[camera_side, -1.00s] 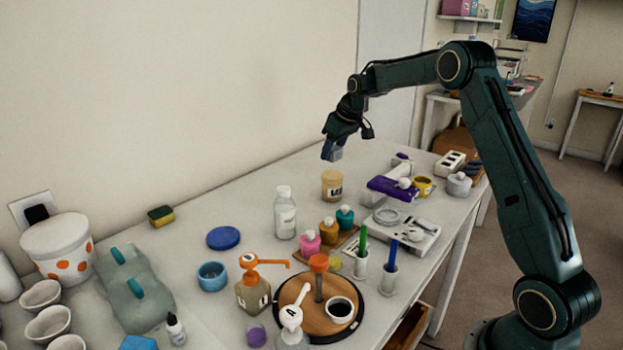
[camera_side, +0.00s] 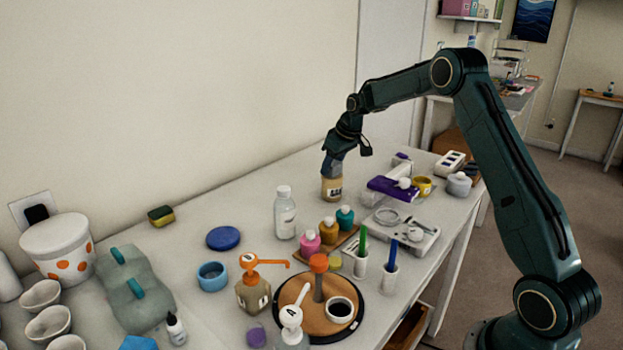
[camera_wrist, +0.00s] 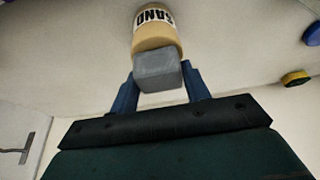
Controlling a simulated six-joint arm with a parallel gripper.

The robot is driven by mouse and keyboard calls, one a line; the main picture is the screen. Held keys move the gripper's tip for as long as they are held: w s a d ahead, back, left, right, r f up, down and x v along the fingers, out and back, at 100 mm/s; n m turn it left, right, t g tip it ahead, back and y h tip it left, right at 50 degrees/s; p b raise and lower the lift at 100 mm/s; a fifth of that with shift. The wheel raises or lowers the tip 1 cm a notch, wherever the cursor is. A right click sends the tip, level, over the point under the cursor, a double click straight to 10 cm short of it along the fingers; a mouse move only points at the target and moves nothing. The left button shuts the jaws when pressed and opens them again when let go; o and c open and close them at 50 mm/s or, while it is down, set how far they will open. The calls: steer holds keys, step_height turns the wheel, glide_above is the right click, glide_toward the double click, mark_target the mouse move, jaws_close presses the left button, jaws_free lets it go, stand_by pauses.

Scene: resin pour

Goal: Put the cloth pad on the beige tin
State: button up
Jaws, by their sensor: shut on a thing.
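The cloth pad shows as a grey block (camera_wrist: 160,72) between the blue fingers of my gripper (camera_wrist: 160,88) in the wrist view. My gripper (camera_side: 331,170) is shut on it. The beige tin (camera_side: 332,190) stands upright on the table in the side view, straight below my gripper. The tin (camera_wrist: 157,36), labelled SAND, also shows in the wrist view, just beyond the pad. The pad is at the tin's top and hides part of it. I cannot tell whether pad and tin touch.
To the right of the tin are a purple item (camera_side: 393,189) and a yellow tape roll (camera_side: 422,187). A clear bottle (camera_side: 285,213) and several small coloured bottles stand nearer the camera. A sponge (camera_side: 161,215) and a blue disc (camera_side: 223,238) lie to the left.

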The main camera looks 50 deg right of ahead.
steer(key=shift+f, duration=0.15)
steer(key=o, duration=0.9)
steer(key=shift+o, duration=0.2)
steer(key=v, duration=1.2)
steer(key=shift+s+a, duration=0.1)
